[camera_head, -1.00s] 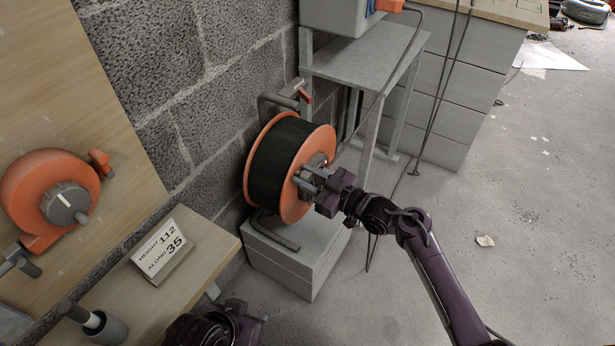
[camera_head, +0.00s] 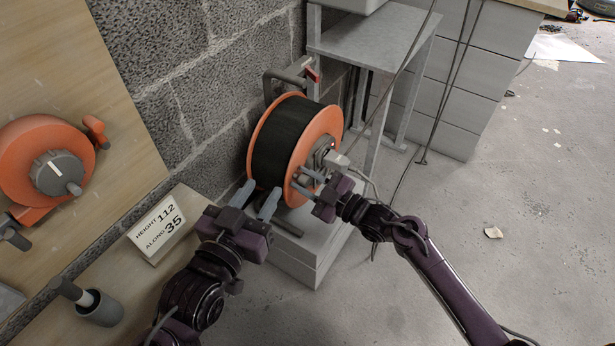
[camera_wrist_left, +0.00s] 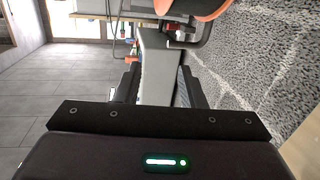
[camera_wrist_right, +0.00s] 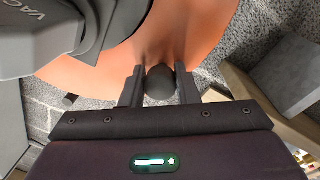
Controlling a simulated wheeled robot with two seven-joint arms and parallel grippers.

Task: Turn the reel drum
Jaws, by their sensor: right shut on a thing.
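The reel drum (camera_head: 281,140) has orange flanges and a black winding, and sits on its stand by the block wall. Its near orange flange (camera_head: 318,137) also fills the upper part of the right wrist view (camera_wrist_right: 125,60). My right gripper (camera_head: 308,183) is at the lower part of this flange, shut on a dark rounded knob (camera_wrist_right: 160,85) that stands out from it. My left gripper (camera_head: 259,198) is open and empty, just left of the drum's lower edge. Its fingers are wide apart in the left wrist view (camera_wrist_left: 160,85). The grippers partly hide the drum's foot.
A grey block plinth (camera_head: 296,262) carries the reel. A grey metal stand (camera_head: 372,42) is behind it, with cables hanging at the right. A bench with a sign reading HEIGHT 112 ALONG 35 (camera_head: 157,229) is at the left.

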